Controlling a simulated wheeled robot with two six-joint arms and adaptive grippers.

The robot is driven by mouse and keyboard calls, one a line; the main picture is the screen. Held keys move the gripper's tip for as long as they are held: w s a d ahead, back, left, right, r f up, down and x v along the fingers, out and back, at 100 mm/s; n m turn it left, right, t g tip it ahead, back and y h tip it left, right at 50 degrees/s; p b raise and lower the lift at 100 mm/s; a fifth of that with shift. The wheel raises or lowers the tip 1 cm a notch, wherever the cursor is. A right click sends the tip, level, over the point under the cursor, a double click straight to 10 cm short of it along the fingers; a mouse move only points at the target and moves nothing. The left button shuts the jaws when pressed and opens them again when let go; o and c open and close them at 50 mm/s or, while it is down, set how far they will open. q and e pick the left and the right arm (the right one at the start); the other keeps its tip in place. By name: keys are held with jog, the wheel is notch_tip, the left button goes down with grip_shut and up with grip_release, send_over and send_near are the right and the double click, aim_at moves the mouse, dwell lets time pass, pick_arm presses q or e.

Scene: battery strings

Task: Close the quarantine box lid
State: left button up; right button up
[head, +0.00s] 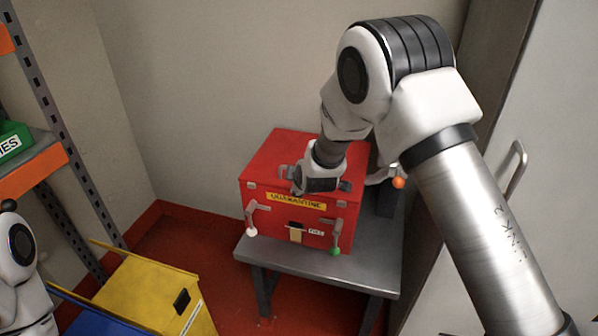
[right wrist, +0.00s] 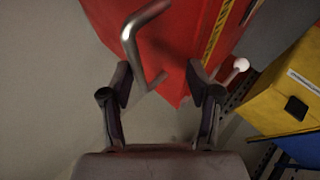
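The red quarantine box (head: 258,218) stands on a small grey table, with a yellow label (head: 296,201) across its upper front. Its red lid (head: 290,148) looks down flat on the box; any small gap cannot be made out. My right gripper (head: 318,184) is low over the lid's front part and hides some of it. In the right wrist view the right gripper (right wrist: 160,76) is open, with a bent metal handle (right wrist: 128,42) reaching between its fingers; I cannot tell whether they touch. My left gripper is out of view.
The box front has levers with a white knob (head: 252,231) and a green knob (head: 335,251). An orange knob (head: 398,183) is at the right. The grey table (head: 375,258) has bare room right of the box. Yellow (head: 150,290) and blue bins stand lower left.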

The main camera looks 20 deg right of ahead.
jog(key=shift+s+f, duration=0.2)
jog(key=shift+f, duration=0.05)
jog(key=shift+s+r, duration=0.1)
jog(key=shift+r, duration=0.05)
jog(key=v, duration=1.1)
jog(key=shift+r, duration=0.45)
